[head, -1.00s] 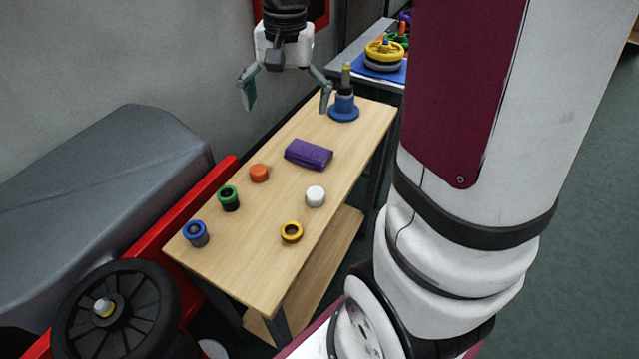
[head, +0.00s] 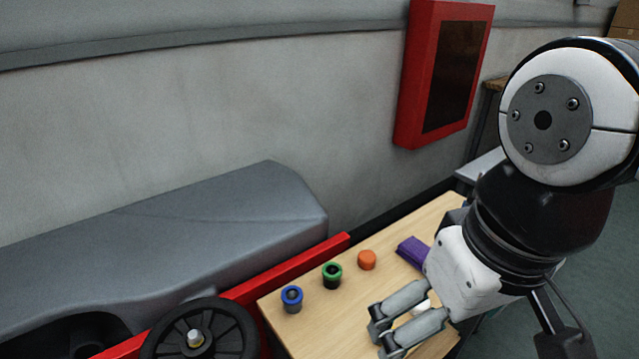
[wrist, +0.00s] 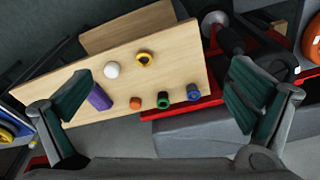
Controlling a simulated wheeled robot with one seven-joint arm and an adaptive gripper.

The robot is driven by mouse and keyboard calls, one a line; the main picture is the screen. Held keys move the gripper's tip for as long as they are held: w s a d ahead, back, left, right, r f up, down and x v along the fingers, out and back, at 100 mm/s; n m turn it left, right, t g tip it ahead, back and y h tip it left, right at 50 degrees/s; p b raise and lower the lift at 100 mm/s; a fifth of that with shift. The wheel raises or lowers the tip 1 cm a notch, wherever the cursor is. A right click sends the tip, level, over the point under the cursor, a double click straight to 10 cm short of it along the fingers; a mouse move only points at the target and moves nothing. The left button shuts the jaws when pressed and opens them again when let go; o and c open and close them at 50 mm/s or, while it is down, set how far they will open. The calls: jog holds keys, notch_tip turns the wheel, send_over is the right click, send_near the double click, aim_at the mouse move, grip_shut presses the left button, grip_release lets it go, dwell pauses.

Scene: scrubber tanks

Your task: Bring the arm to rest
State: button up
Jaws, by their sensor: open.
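My gripper (wrist: 158,98) is open and empty, with its two fingers spread wide in the wrist view. In the head view my gripper (head: 385,335) hangs over the front right part of the wooden table (head: 300,325). The table also shows below the fingers in the wrist view (wrist: 180,62).
A grey machine with a red frame (head: 290,270) stands left. A red cabinet (head: 445,70) hangs on the wall.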

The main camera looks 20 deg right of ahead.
jog(key=shift+r, duration=0.1)
notch_tip(320, 180, up, 13)
jog(key=t+p, duration=0.2)
jog(key=p, duration=0.9)
jog(key=shift+d+f, duration=0.2)
jog(key=shift+w, duration=0.2)
